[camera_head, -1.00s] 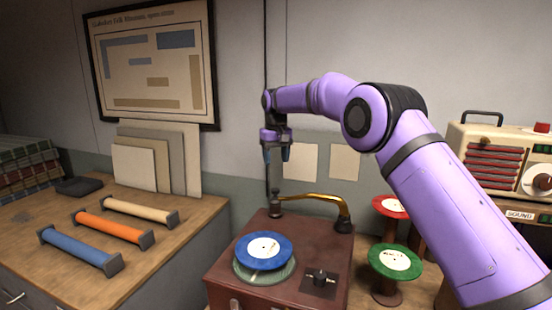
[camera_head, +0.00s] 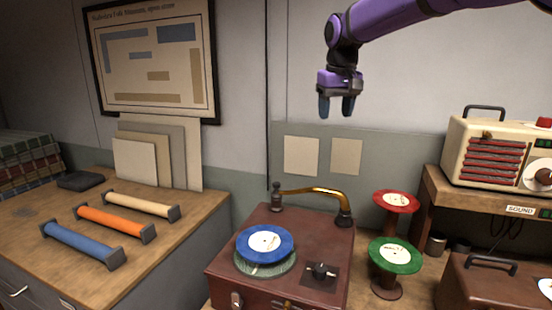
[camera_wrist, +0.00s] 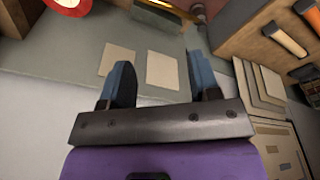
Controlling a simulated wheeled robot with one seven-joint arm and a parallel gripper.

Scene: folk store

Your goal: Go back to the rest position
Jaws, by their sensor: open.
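My gripper (camera_head: 337,106) is open and empty, raised high in front of the wall above the turntable, its fingers pointing down. In the wrist view my gripper (camera_wrist: 160,82) shows two blue fingers spread apart with nothing between them. Below it stands the brown record player (camera_head: 318,238), with a blue record (camera_head: 284,241) on its platter. The brass tone arm (camera_head: 312,191) lies across the back of the player, clear of the record. My gripper touches nothing.
A red record (camera_head: 382,196) and a green record (camera_head: 384,254) sit on stands at the right. A cream radio (camera_head: 470,150) is on a shelf farther right. Blue, orange and beige bars (camera_head: 118,224) lie on the left counter. The air around my gripper is free.

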